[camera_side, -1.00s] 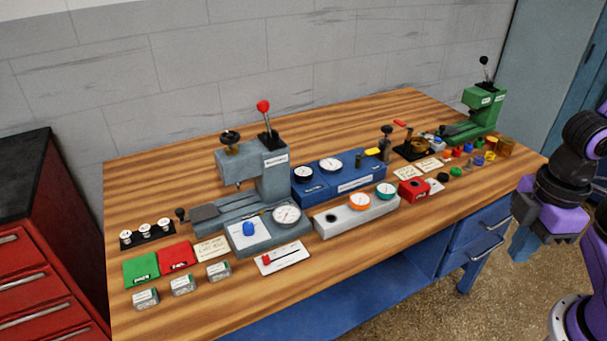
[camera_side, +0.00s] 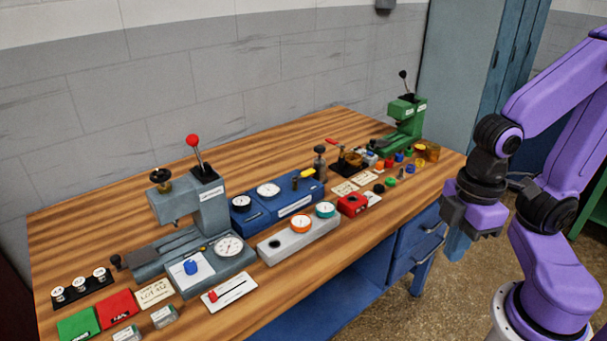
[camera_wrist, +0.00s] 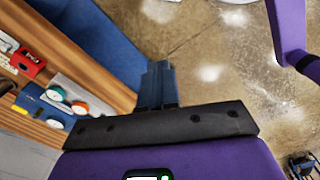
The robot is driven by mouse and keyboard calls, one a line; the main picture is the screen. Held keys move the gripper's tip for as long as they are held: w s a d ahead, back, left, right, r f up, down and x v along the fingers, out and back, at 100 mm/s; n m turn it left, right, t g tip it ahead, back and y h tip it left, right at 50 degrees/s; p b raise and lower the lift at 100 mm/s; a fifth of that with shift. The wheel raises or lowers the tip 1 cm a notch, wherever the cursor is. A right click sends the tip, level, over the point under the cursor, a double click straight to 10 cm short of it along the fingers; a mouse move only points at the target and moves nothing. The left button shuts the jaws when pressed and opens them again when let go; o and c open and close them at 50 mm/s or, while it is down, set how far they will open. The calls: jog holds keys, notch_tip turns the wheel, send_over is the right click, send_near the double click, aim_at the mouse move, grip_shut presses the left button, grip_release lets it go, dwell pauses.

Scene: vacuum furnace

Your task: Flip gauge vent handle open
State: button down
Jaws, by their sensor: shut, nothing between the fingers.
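Two levers could be the vent handle, and I cannot tell which. A small yellow handle (camera_side: 305,173) sits on the blue gauge box (camera_side: 275,205), which carries two white dials. A red lever (camera_side: 334,142) lies near a dark canister further back. My gripper (camera_side: 457,246) hangs past the bench's front right edge, well apart from both handles. Its blue fingers (camera_wrist: 158,80) point away from the wrist and are shut and empty.
A grey press with a red-knobbed lever (camera_side: 192,142) stands at left on the wooden bench. A grey gauge block (camera_side: 298,240) and red box (camera_side: 352,205) lie along the front. A green press (camera_side: 405,125) stands at the back right. The floor (camera_wrist: 220,70) below my gripper is clear.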

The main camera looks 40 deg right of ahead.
jog(key=w+a+f+m+t+y, duration=0.1)
jog(key=w+f+m+t, duration=0.1)
jog(key=w+m, duration=0.6)
jog(key=w+a+f+m+t+y, duration=0.1)
jog(key=w+f+m+t, duration=0.1)
jog(key=w+m, duration=0.7)
jog(key=w+d+f+m+t+h, duration=0.1)
jog(key=w+d+m+t, duration=0.1)
jog(key=w+d+m, duration=0.4)
jog(key=w+d+f+m+t+h, duration=0.1)
jog(key=w+d+m+t, duration=0.2)
jog(key=w+d+m, duration=0.3)
jog(key=w+m, duration=0.1)
jog(key=w, duration=0.3)
jog(key=shift+w+d+m, duration=0.2)
jog(key=shift+w+m, duration=0.1)
jog(key=shift+w, duration=0.1)
